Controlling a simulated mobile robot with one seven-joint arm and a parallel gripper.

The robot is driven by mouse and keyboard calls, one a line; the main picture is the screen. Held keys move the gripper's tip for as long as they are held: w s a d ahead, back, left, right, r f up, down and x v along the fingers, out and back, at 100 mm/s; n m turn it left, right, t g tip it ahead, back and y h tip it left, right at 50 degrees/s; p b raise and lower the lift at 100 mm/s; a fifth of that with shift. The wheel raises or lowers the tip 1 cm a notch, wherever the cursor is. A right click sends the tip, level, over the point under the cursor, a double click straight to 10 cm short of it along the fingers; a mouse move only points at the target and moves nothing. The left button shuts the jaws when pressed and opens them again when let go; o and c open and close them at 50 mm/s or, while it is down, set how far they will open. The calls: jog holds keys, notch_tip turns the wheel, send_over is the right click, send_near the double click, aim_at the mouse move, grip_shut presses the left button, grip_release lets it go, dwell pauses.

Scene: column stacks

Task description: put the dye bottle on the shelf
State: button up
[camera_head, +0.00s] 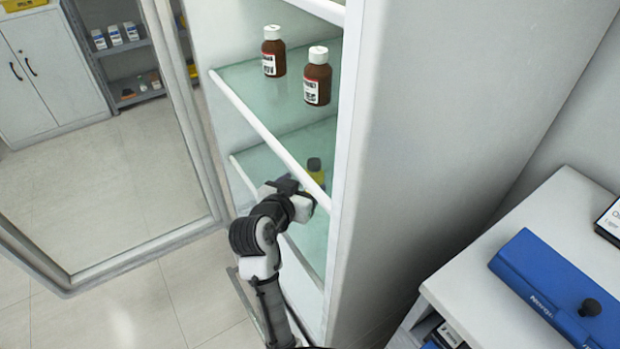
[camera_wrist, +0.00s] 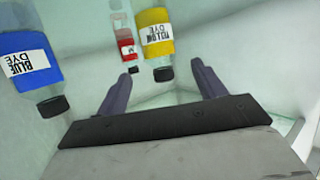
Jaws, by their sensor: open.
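A yellow dye bottle (camera_head: 316,178) with a dark cap is on the middle glass shelf (camera_head: 262,170) inside the open cabinet, partly hidden by the shelf's front bar and my gripper. In the wrist view the yellow dye bottle (camera_wrist: 156,32) appears cap-down, its cap between and just beyond my fingertips. My gripper (camera_wrist: 161,72) is open, with a gap to the bottle on both sides. In the head view my gripper (camera_head: 300,190) reaches into the cabinet at that shelf. A blue dye bottle (camera_wrist: 27,65) and a red-labelled bottle (camera_wrist: 127,48) are close by in the wrist view.
Two brown bottles, one left (camera_head: 273,52) and one right (camera_head: 317,77), stand on the glass shelf above. The cabinet's side wall (camera_head: 420,130) is close on the right and its glass door (camera_head: 100,150) stands open left. A blue case (camera_head: 550,285) lies on the right counter.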

jog(key=shift+v, duration=2.35)
